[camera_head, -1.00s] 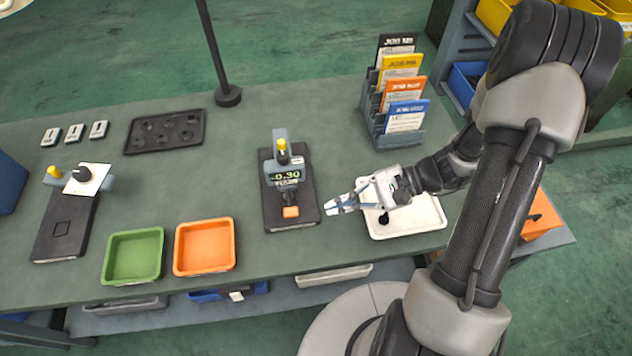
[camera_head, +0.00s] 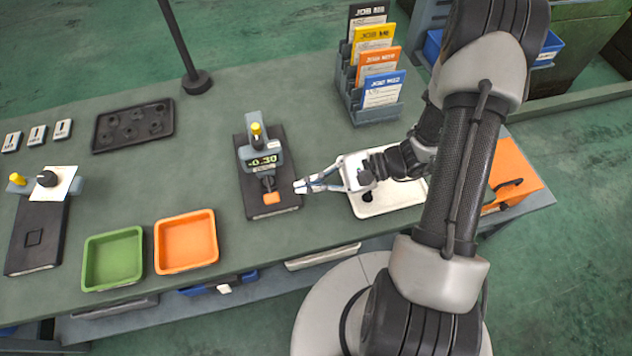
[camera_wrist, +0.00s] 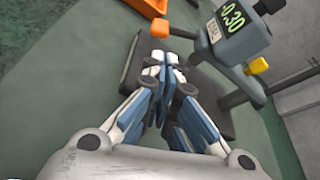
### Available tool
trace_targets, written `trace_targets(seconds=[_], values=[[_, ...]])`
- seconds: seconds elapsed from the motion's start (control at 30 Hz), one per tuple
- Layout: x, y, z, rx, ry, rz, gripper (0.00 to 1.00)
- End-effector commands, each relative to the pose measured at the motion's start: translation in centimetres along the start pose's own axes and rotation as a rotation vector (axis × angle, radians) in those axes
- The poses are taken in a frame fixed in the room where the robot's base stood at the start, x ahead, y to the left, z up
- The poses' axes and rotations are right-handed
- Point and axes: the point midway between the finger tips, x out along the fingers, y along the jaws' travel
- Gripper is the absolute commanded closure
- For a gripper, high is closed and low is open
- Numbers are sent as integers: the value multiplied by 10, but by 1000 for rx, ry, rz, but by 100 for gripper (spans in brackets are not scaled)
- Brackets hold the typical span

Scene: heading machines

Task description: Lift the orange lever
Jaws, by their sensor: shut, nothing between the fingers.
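The orange lever (camera_head: 271,198) is a small orange block low on the front of the gauge device (camera_head: 262,160), whose display reads -0.30. The device stands on a black base plate (camera_head: 254,209) on the bench. My gripper (camera_head: 299,187) is shut and empty. In the head view its fingertips point left, a short way right of the lever, apart from it. In the wrist view the fingertips (camera_wrist: 153,68) lie over the dark base.
A white tray (camera_head: 385,207) lies under my gripper's wrist. An orange tray (camera_head: 186,262) and a green tray (camera_head: 112,286) sit at the front left. A card rack (camera_head: 375,113) stands behind right, a pole base (camera_head: 196,84) behind. Bench between trays and device is clear.

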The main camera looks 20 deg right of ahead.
Motion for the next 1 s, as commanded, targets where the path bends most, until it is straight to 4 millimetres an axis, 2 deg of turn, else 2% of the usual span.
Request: trace_targets(seconds=[0.1,0.33,0.5,1.0], values=[[24,2,-1,0,-3,4,100],[51,1,0,-1,-1,2,100],[56,1,0,0,0,1,100],[55,0,2,30,1,11,100]])
